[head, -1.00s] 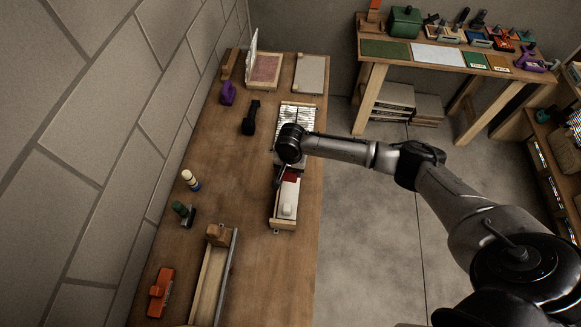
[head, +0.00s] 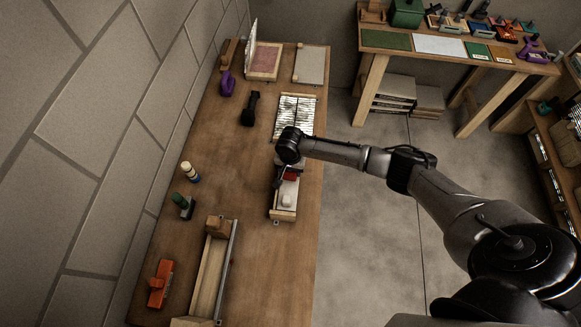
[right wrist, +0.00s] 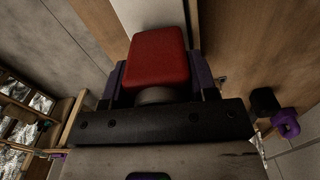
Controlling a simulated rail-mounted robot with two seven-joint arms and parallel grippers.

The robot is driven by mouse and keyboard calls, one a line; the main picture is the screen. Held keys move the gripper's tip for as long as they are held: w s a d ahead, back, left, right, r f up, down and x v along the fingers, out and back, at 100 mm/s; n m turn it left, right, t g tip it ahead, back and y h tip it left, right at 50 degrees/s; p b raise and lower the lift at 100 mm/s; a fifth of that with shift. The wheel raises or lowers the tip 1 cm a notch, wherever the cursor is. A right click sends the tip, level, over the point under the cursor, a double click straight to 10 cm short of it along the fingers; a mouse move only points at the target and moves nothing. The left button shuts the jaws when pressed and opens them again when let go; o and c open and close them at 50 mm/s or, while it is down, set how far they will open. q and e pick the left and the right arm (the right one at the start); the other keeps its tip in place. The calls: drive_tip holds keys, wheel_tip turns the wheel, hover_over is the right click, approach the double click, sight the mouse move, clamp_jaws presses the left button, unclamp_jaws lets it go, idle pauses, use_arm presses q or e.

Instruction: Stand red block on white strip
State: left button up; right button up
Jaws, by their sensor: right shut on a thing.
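My right gripper (head: 277,182) is over this tray and shut on the block. In the right wrist view the red block (right wrist: 156,58) sits between the two fingers (right wrist: 157,85). I cannot tell whether it touches the tray. A flat white strip (head: 439,45) lies on the other bench at the upper right, between a green mat and another green one. My left gripper is not in view.
A striped panel (head: 294,117) lies beyond my wrist. A long wooden trough (head: 211,277) and an orange tool (head: 160,284) stand nearer. Bare floor (head: 375,220) separates the benches. A green box (head: 407,13) stands behind the strip.

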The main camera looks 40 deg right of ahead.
drive_tip(key=shift+f, duration=0.45)
idle(0.6)
drive_tip(key=o, duration=1.2)
wheel_tip(320, 180, up, 14)
drive_tip(key=shift+f+p, duration=0.15)
drive_tip(key=shift+p, duration=0.15)
